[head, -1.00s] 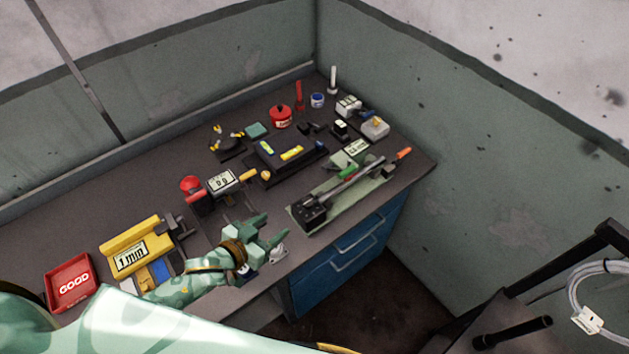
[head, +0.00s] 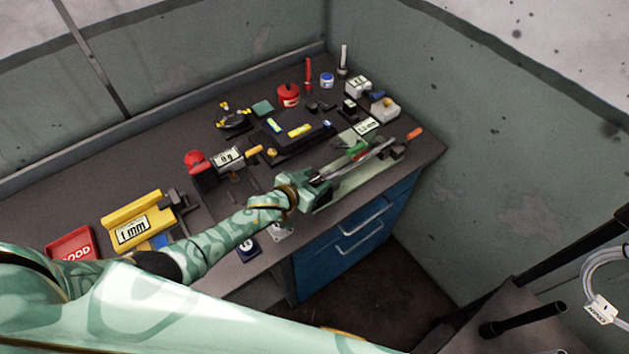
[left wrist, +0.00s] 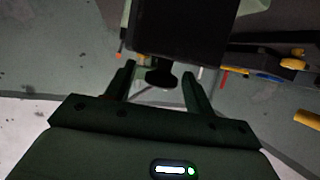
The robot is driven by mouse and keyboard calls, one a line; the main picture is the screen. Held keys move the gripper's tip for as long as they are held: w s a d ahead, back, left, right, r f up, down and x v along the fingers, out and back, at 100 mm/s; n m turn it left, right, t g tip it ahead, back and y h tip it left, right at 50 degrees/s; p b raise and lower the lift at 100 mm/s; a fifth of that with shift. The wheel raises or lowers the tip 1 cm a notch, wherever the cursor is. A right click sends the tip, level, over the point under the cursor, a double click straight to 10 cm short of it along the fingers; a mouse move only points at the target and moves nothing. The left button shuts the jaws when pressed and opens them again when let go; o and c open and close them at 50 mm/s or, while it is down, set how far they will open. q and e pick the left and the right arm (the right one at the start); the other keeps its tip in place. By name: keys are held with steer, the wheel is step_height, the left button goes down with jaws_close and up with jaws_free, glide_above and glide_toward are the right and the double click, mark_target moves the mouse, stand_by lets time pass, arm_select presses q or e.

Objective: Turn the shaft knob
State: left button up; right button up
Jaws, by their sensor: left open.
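A light green base plate (head: 345,187) on the bench carries a long grey shaft (head: 368,160) with an orange end (head: 414,133) at its far right. My left gripper (head: 322,187) is at the near left end of this fixture and hides its dark end block in the head view. In the left wrist view, a dark round knob (left wrist: 160,78) sticks out of a black block (left wrist: 180,32). The open fingers of my left gripper (left wrist: 158,73) stand on either side of the knob, with visible gaps. My right gripper is not in view.
A yellow "1 mm" block (head: 133,215), a red tray (head: 72,243) and a grey device with a red knob (head: 197,160) stand to the left. Several small tools and a red can (head: 288,94) stand behind. Blue drawers (head: 350,240) are below the bench edge.

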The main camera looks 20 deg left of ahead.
arm_select(q)
steer(key=shift+w, duration=0.1)
steer(key=c, duration=1)
steer(key=shift+o, duration=0.2)
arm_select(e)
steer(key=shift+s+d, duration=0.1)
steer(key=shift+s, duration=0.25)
arm_select(q)
steer(key=shift+m, duration=0.3)
steer(key=shift+a+m+g+h, duration=0.15)
steer(key=shift+m+g+h, duration=0.6)
steer(key=shift+h, duration=0.25)
steer(key=shift+f+m+g+h+b, duration=0.1)
steer(key=shift+m+g+h+b, duration=0.4)
steer(key=shift+m+h, duration=0.35)
steer(key=m+g+h+b, duration=0.2)
steer(key=m+g+b, duration=0.1)
steer(key=shift+f, duration=0.15)
steer(key=shift+r+m+g+h+b, duration=0.2)
steer(key=shift+m+g+h+b, duration=0.55)
steer(key=shift+m+g+b, duration=0.65)
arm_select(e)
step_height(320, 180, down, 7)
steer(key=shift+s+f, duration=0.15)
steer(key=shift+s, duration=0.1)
